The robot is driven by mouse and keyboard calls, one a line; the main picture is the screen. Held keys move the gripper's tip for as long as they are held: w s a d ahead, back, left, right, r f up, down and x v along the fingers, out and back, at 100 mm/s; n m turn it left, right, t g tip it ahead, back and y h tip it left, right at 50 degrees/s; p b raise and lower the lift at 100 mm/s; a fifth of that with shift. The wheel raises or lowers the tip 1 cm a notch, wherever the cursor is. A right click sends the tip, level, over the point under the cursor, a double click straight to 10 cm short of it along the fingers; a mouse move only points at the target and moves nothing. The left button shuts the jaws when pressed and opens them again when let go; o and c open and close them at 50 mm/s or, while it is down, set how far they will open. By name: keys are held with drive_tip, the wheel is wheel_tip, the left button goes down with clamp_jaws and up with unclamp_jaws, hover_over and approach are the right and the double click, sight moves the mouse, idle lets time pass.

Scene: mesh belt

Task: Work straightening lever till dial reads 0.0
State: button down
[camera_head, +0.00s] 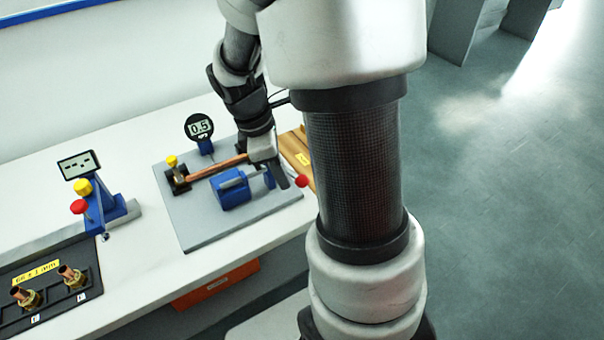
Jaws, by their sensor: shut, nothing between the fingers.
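The dial (199,127) is a round black gauge on a blue stand at the back of a grey plate (205,233), and it reads 0.5. A copper tube (217,168) lies across the plate, with a yellow knob (171,161) at its left end. A blue block (230,188) with a grey rod sits in front of the tube. A red ball (302,181), seemingly the straightening lever's knob, shows at the plate's right edge. My gripper (283,183) is shut and empty, just left of the red ball. I cannot tell if they touch. The lever's shaft is mostly hidden.
A blue device (110,208) with a display showing dashes, and red and yellow knobs, stands left. A black tray (62,302) holds copper fittings at front left. An orange bin (216,284) is below the table edge. My arm hides the table's right side.

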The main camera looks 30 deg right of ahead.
drive_tip(key=p+v, duration=0.1)
drive_tip(key=v, duration=1.6)
drive_tip(key=shift+a+r, duration=0.1)
drive_tip(key=shift+r, duration=0.05)
drive_tip(key=s+a+r+m+t+y+p, duration=0.2)
drive_tip(key=s+m+t, duration=0.4)
drive_tip(key=s+m, duration=0.6)
drive_tip(key=shift+s+a+r+m+t+y, duration=0.35)
drive_tip(key=shift+a+r+m, duration=0.4)
drive_tip(key=shift+a, duration=0.35)
drive_tip(key=shift+f, duration=0.1)
